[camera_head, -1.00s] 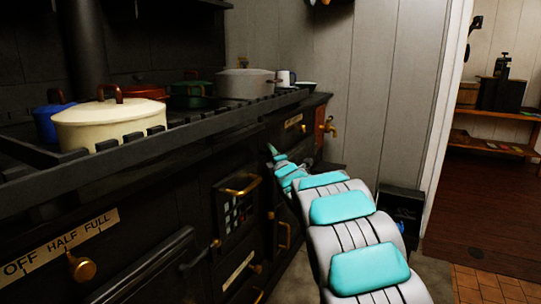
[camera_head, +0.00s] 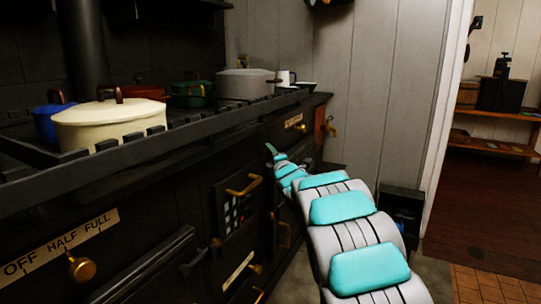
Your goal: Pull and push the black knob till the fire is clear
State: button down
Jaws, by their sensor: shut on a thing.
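The black stove (camera_head: 140,190) fills the left and middle of the view. My gripper (camera_head: 275,156) is at the far end of my teal and grey arm, close against the stove's front right part. Its jaws are shut, small and partly hidden by my own arm. What they hold is hidden; the black knob is the likely thing there, but I cannot make it out. A small barred panel (camera_head: 238,210) with pale pieces behind it sits in the stove front, left of my gripper. I see no clear flame.
Pots stand on the stove top, among them a cream pot (camera_head: 110,125) and a grey pot (camera_head: 246,82). Brass handles (camera_head: 244,185) stick out of the stove front. A black box (camera_head: 402,208) stands by the wall at right. The tiled floor (camera_head: 490,287) at lower right is clear.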

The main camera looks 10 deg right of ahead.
dwell(0.3)
jog(key=s+d, duration=0.4)
jog(key=d, duration=0.1)
jog(key=shift+d+b, duration=0.2)
jog(key=shift+b, duration=0.2)
jog(key=shift+c, duration=2.1)
grip_release()
jog(key=shift+s, duration=0.1)
jog(key=s+d, duration=0.1)
jog(key=s, duration=0.6)
jog(key=shift+s+f, duration=0.25)
jog(key=shift+f, duration=0.05)
